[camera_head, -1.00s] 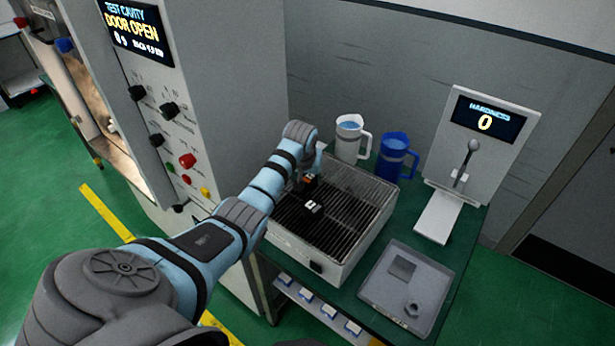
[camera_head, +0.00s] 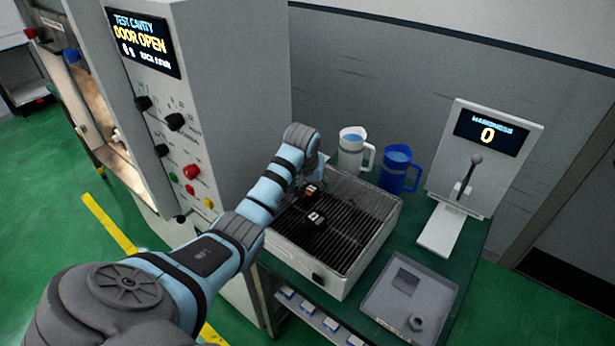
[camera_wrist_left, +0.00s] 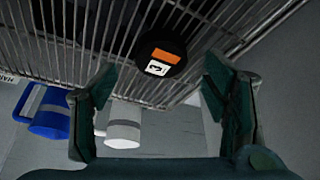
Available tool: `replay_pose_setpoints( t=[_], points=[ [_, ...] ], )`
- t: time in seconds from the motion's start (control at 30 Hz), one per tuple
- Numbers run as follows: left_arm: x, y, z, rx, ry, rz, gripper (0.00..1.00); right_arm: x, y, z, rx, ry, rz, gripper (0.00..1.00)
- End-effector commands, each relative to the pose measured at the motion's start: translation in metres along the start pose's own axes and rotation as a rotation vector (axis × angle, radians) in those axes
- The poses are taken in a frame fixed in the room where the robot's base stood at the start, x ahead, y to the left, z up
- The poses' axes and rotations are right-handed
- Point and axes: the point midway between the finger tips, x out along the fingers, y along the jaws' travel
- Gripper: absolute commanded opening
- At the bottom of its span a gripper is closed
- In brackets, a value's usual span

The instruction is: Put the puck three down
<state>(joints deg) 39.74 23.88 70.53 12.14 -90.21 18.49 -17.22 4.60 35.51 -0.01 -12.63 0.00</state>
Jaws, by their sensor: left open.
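Puck three (camera_wrist_left: 162,55), a black disc with an orange patch and a white label reading 3, shows in the left wrist view against the wire rack (camera_wrist_left: 215,30). It appears to rest on the bars. My left gripper (camera_wrist_left: 158,82) is open, with its two dark fingers apart on either side below the puck and apart from it. In the head view my left arm reaches over the rack (camera_head: 355,225). A small dark piece with orange (camera_head: 309,188) shows by the wrist there. My right gripper is not in view.
Another dark piece with a white mark (camera_head: 315,217) lies on the rack. A white jug (camera_head: 350,152) and a blue jug (camera_head: 398,170) stand behind it. A hardness tester (camera_head: 468,190) and grey tray (camera_head: 410,295) are to the right. The cabinet (camera_head: 235,80) stands left.

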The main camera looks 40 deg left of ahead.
Motion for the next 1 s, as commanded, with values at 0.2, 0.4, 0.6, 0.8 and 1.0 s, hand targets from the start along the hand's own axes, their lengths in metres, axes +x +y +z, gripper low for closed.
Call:
replay_pose_setpoints(
  t=[0.2,0.4,0.6,0.8,1.0],
  points=[
    [-0.062,0.0,-0.001,0.001,0.005,0.0,0.69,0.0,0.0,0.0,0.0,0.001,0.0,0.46],
    [-0.088,0.0,0.001,0.0,-0.001,-0.001,0.69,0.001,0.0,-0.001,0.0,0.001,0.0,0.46],
    [-0.089,0.0,0.001,0.0,-0.001,-0.001,0.69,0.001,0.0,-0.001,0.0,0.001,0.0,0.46],
    [-0.089,0.0,0.001,0.0,-0.001,-0.001,0.69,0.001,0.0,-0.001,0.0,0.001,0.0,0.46],
    [-0.088,0.0,0.001,0.0,-0.001,-0.001,0.69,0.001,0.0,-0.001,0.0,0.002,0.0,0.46]
  ],
)
